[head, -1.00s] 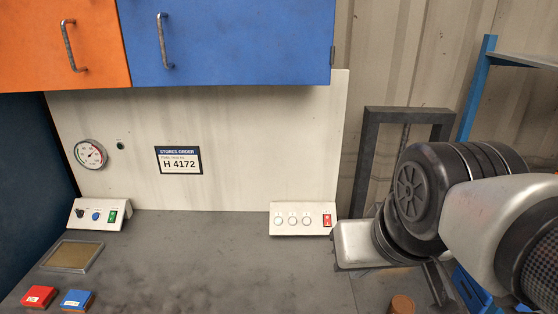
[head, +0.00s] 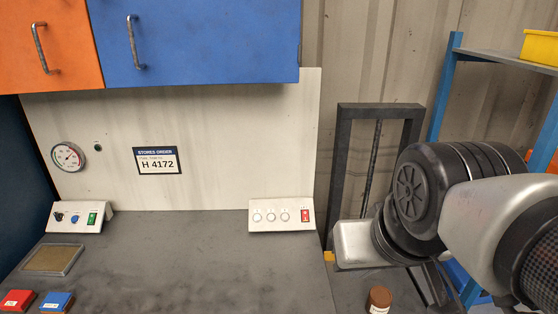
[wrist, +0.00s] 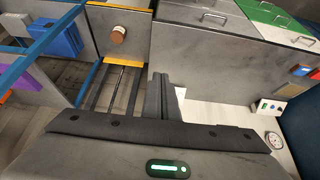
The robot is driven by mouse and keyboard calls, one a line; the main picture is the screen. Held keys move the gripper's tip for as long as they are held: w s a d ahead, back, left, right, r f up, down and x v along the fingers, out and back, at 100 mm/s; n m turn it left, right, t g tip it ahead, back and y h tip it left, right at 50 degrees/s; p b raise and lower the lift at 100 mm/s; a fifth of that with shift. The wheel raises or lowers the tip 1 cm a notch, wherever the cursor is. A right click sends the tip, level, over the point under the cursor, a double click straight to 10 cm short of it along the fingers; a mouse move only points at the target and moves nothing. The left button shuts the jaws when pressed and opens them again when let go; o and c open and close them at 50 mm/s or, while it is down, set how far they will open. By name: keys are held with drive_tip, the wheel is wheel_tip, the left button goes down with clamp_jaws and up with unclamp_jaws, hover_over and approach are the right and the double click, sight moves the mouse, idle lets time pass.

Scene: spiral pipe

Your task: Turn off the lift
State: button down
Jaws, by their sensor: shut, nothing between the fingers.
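A dark upright frame with a central rail (head: 372,170), which looks like the lift, stands right of the bench. A sloped white panel (head: 270,228) on the bench has several round white buttons and a red rocker switch (head: 305,215). Another white panel (head: 62,226) at the left has a black knob, a blue knob and a green rocker switch (head: 93,218); it also shows in the wrist view (wrist: 268,108). My gripper (wrist: 160,90) is shut and empty, apart from both panels. In the head view its fingers are hidden.
A brown jar (head: 380,299) stands on a grey surface with a yellow edge, right of the bench. Blue shelving (head: 445,95) with a yellow bin (head: 541,46) is at the right. Blue and orange cupboards overhang the bench (head: 190,270). Its middle is clear.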

drive_tip(key=w+d+f+n+t+h+b, duration=0.1)
drive_tip(key=w+f+n+b, duration=0.3)
drive_tip(key=w, duration=0.7)
drive_tip(key=w+d+f+n+h+b, duration=0.1)
drive_tip(key=w+f+n+b, duration=0.3)
drive_tip(key=w, duration=0.8)
drive_tip(key=w+a+f+n+t+y+b, duration=0.1)
drive_tip(key=w+f+n+b, duration=0.1)
drive_tip(key=w+f+n, duration=0.3)
drive_tip(key=w+a+f+n+y+b, duration=0.1)
drive_tip(key=w+f+n, duration=0.4)
drive_tip(key=w, duration=0.9)
wheel_tip(320, 180, down, 2)
drive_tip(key=shift+a+f+t+b, duration=0.2)
drive_tip(key=shift+t+b, duration=0.2)
drive_tip(key=shift+b, duration=0.05)
drive_tip(key=shift+w, duration=0.15)
drive_tip(key=b, duration=0.2)
approach(304, 212)
drive_tip(key=x, duration=0.5)
drive_tip(key=shift+f, duration=0.15)
drive_tip(key=shift+w+f, duration=0.4)
drive_tip(key=shift+f, duration=0.05)
